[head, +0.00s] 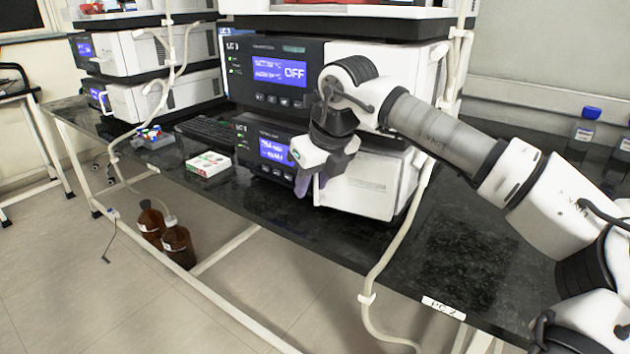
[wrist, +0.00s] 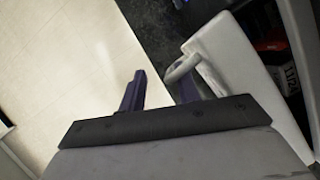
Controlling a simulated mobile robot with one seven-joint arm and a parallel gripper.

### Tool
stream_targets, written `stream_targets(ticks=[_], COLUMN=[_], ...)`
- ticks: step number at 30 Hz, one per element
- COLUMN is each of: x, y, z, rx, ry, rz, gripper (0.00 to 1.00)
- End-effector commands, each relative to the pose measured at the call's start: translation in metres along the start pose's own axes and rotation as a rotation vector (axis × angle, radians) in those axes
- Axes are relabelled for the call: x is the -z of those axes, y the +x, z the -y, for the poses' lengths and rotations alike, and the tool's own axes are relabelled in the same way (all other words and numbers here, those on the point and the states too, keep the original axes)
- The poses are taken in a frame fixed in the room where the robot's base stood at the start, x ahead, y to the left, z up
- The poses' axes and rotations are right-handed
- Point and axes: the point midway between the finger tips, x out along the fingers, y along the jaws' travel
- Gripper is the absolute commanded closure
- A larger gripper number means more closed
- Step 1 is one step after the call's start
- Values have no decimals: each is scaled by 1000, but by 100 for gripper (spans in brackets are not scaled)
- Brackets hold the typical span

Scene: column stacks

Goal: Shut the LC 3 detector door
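The LC 3 stack stands on the black bench in the middle of the head view. Its lower unit (head: 262,150) has a lit blue display, and a white door panel (head: 368,187) at its right. In the wrist view the white door (wrist: 238,62) stands ajar, with a dark interior showing at its right. A grey loop handle (wrist: 183,68) sticks out from the door's edge. My gripper (head: 314,184) hangs in front of the lower unit. Its purple fingers (wrist: 160,90) are apart with nothing seen between them; the right finger is close to the handle. Contact cannot be told.
A upper LC 3 unit (head: 280,75) shows OFF. A white-green box (head: 208,164) and a keyboard (head: 208,129) lie left on the bench. Brown bottles (head: 178,246) stand on the floor. A pale tube (head: 385,265) hangs over the bench front.

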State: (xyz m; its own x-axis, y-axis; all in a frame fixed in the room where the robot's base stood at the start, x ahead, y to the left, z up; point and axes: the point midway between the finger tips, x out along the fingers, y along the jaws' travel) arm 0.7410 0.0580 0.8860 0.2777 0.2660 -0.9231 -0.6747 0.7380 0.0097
Motion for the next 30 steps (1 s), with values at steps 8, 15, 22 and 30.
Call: stream_targets(ticks=[8, 15, 22, 30], x=[-1, 0, 0, 45], y=[-1, 0, -19, -48], z=[0, 2, 2, 3], rx=[1, 2, 5, 3], ry=[1, 4, 4, 5], rz=[3, 0, 2, 2], gripper=[70, 70, 70, 70])
